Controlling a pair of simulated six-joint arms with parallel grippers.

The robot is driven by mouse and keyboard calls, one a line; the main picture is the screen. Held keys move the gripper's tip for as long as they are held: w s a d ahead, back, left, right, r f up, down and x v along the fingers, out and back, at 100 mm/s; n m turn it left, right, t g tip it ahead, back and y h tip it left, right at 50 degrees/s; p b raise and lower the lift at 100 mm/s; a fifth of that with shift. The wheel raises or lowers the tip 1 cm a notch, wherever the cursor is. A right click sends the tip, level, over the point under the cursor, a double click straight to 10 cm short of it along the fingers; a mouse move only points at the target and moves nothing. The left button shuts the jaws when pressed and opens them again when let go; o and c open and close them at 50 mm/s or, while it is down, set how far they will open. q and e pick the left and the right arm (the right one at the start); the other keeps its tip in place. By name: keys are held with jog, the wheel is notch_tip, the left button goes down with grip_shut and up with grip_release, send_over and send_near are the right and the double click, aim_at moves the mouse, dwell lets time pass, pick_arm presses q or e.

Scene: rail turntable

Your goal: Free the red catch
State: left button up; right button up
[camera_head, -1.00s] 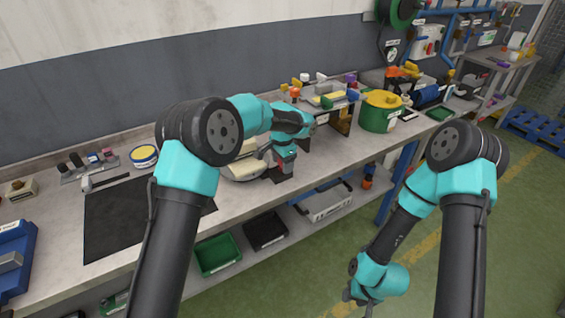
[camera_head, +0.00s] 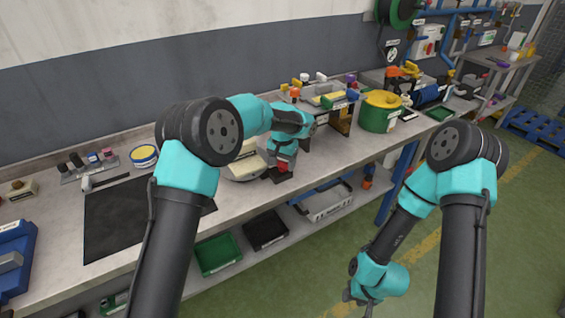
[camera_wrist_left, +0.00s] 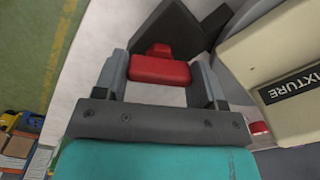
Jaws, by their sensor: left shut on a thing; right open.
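The red catch (camera_wrist_left: 160,69) sits between the two fingers of my left gripper (camera_wrist_left: 160,75) in the left wrist view. A dark grey block (camera_wrist_left: 176,26) lies just beyond it. In the head view the catch (camera_head: 284,167) shows as a small red patch under my left gripper (camera_head: 282,170), at the bench's front edge. My left gripper is shut on the catch. The cream fixture (camera_wrist_left: 280,75), labelled "FIXTURE", is beside it, and it also shows in the head view (camera_head: 247,164), partly hidden by my left arm. My right gripper (camera_head: 358,297) hangs open and empty over the floor.
A black mat (camera_head: 115,220) lies on the bench at left. A green drum with a yellow top (camera_head: 379,117) stands to the right of the fixture. Green (camera_head: 218,254) and black (camera_head: 265,229) bins sit on the shelf below. A second red part (camera_wrist_left: 259,128) is beside the fixture.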

aim_at(282, 161)
pick_arm(q)
jog(key=n, duration=0.5)
jog(key=shift+n, duration=0.3)
jog(key=n, duration=0.4)
jog(key=shift+n, duration=0.4)
jog(key=o, duration=0.9)
notch_tip(282, 161, up, 18)
jog(key=shift+f, duration=0.25)
